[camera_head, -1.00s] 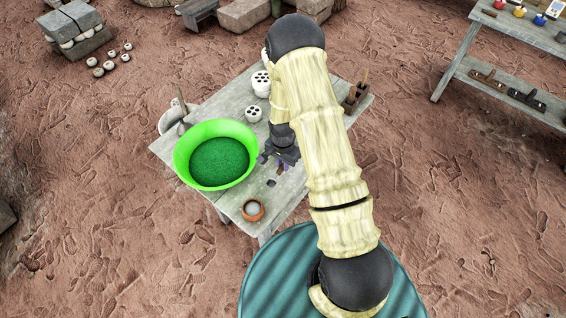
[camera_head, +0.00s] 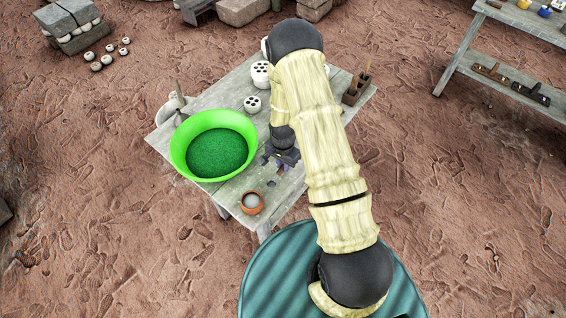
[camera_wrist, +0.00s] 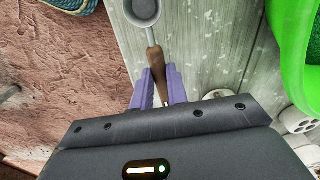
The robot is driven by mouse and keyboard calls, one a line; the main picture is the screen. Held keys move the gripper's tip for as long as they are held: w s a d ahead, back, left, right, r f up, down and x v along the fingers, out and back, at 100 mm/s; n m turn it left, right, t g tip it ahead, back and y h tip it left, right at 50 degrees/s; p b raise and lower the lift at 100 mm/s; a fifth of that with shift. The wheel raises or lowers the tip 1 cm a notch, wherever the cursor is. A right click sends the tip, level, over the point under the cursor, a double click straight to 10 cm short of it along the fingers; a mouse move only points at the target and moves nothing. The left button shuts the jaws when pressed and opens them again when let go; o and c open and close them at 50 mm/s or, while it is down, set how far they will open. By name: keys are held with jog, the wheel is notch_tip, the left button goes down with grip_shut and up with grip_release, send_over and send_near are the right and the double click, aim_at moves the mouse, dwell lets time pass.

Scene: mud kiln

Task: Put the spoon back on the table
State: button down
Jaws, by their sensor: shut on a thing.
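My gripper (camera_wrist: 161,92) has its purple fingers shut on the brown handle of the spoon (camera_wrist: 155,60). The spoon has a deep round grey bowl at the top of the wrist view, partly cut off by the frame edge. It is over the grey wooden table (camera_wrist: 205,55), close to the table's edge. I cannot tell whether it touches the boards. In the head view my gripper (camera_head: 280,165) is beside the right side of the green basin, and my arm hides much of it. The spoon cannot be made out there. The table (camera_head: 232,95) also shows there.
The large green basin (camera_head: 217,121) stands left of my gripper. A small terracotta cup (camera_head: 252,203) stands near the table's front corner. White pots with holes (camera_head: 252,104) and a wooden holder (camera_head: 356,90) stand farther back. A shelf table (camera_head: 500,65) is at the right.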

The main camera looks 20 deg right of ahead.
jog(key=shift+f+b, duration=0.7)
jog(key=shift+f, duration=0.5)
jog(key=shift+f, duration=0.15)
jog(key=c, duration=1.3)
grip_release()
jog(key=shift+o, duration=0.5)
jog(key=o, duration=0.5)
jog(key=shift+c, duration=0.2)
jog(key=shift+r+p, duration=1.95)
jog(key=shift+r, duration=1.1)
